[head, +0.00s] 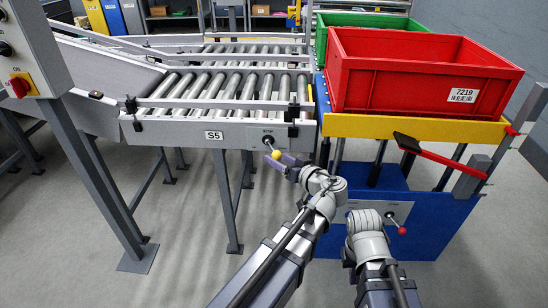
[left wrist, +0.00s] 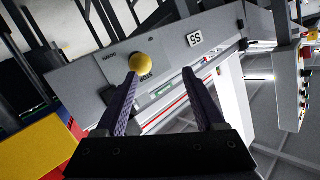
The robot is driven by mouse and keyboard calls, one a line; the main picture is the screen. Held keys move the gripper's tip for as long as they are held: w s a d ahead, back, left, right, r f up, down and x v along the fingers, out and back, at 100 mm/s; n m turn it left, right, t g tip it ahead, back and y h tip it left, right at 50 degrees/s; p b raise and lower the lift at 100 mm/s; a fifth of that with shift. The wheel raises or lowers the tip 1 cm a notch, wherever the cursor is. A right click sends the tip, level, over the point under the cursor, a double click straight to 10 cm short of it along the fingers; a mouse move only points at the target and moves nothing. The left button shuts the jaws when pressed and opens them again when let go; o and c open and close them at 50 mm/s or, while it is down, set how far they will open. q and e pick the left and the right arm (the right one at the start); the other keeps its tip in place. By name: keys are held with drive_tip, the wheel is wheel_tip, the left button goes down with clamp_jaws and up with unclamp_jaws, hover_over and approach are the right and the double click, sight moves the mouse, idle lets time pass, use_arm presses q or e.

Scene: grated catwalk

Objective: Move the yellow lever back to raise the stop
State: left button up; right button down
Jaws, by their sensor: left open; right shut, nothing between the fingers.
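The yellow lever (head: 276,154) is a small ball-ended handle in front of the plate marked STOP (head: 262,135) on the roller conveyor's end. In the left wrist view the yellow ball (left wrist: 139,62) is at the tip of the left-hand finger, not centred between the fingers. I cannot tell if they touch. My left gripper (head: 287,160) is open beside the lever, coming from the right; its fingers are spread in the wrist view (left wrist: 162,72). The gap between them holds nothing. My right arm stands before the blue stand; its gripper fingers are hidden.
A red crate (head: 400,75) labelled 7219 sits on the blue and yellow stand (head: 430,127), with a green crate (head: 350,20) behind. A red-knobbed lever (head: 402,230) is close to my right wrist. A red arm with a black pad (head: 410,143) juts out at right.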

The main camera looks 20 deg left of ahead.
sight(280, 158)
use_arm(q)
drive_tip(key=f+b, duration=0.1)
drive_tip(key=b, duration=0.1)
drive_tip(key=w+t+b, duration=0.1)
drive_tip(key=b, duration=0.1)
drive_tip(key=f+y+b, duration=0.1)
drive_tip(key=b, duration=0.1)
drive_tip(key=shift+w+d+f+n+t, duration=0.3)
drive_tip(key=shift+w+d+f+t, duration=0.05)
drive_tip(key=shift+t, duration=0.05)
drive_tip(key=shift+w+d+b, duration=0.15)
drive_tip(key=shift+b, duration=0.2)
use_arm(e)
wheel_tip(280, 158, down, 7)
drive_tip(key=shift+s+d+f, duration=0.15)
drive_tip(key=shift+s+d, duration=0.25)
drive_tip(key=shift+s, duration=0.05)
use_arm(q)
drive_tip(key=shift+r, duration=0.1)
